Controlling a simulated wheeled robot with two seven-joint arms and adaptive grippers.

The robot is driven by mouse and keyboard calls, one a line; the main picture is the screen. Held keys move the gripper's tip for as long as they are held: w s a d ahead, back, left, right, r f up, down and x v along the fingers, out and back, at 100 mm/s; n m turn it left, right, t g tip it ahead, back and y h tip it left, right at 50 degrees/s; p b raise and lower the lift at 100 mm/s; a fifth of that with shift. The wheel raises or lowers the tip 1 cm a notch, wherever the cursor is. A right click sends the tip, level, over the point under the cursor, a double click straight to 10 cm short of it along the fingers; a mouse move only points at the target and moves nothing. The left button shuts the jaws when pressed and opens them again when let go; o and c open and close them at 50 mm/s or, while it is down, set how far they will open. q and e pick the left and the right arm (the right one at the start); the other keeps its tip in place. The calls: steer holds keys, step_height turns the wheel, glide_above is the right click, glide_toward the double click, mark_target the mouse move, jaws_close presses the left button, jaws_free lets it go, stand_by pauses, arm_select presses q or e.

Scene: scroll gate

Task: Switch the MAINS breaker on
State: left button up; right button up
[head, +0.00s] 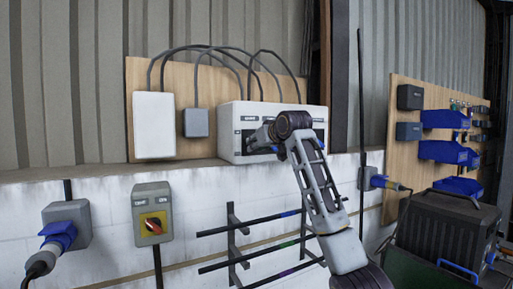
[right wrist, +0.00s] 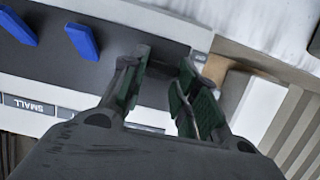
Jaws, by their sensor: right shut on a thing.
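The white breaker panel (head: 228,133) stands on the ledge against a wooden backboard. My right gripper (head: 257,141) reaches its front towards the left end. In the right wrist view, the fingers (right wrist: 163,82) with green pads are at the panel's dark strip (right wrist: 118,58), shut on what seems a breaker lever; it is mostly hidden between them. I cannot tell its on or off position. Two blue levers (right wrist: 82,40) stand apart from the fingers. A label reads SMALL upside down; the MAINS label is not readable. My left gripper is not in view.
Left of the panel are a white box (head: 154,125) and a small grey box (head: 196,123), with dark cables arching above. A dark crate (head: 445,238) stands at right.

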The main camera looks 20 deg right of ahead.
steer(key=shift+r+g+h, duration=0.3)
steer(key=shift+r+g, duration=0.45)
steer(key=shift+g, duration=0.55)
steer(key=shift+w+r+g, duration=0.1)
steer(key=shift+r+g, duration=0.1)
steer(key=shift+g, duration=0.2)
steer(key=o, duration=1)
steer(key=shift+v, duration=5.95)
